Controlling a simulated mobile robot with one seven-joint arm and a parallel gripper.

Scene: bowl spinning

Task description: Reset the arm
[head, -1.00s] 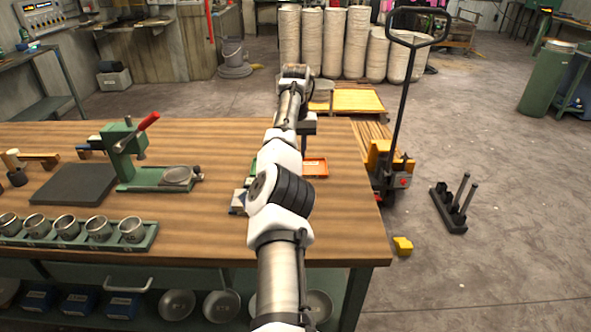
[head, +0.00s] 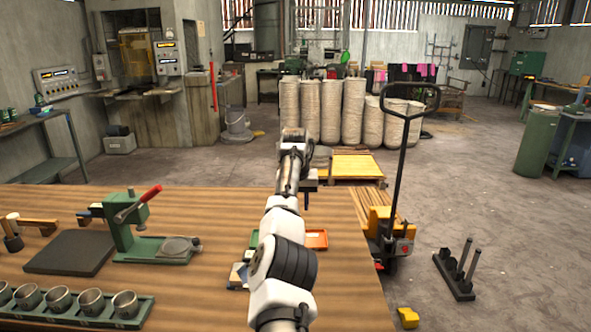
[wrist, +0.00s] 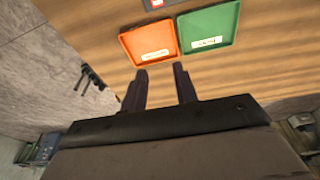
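My arm reaches forward over the wooden workbench (head: 190,290) in the head view. My gripper (head: 310,195) is at its far end, above the bench's far right part, and its fingers are hard to make out there. In the wrist view my gripper (wrist: 160,80) shows two dark fingers held apart with nothing between them. An orange tray (wrist: 150,42) and a green tray (wrist: 208,28) lie on the bench beyond the fingertips, apart from them. In the head view the orange tray (head: 316,239) is partly hidden behind my arm.
A green lever press (head: 135,232), a dark mat (head: 70,252) and a rack of metal cups (head: 90,303) occupy the bench's left side. A pallet jack (head: 392,235) stands right of the bench. A black stand (head: 455,272) and a yellow block (head: 407,317) are on the floor.

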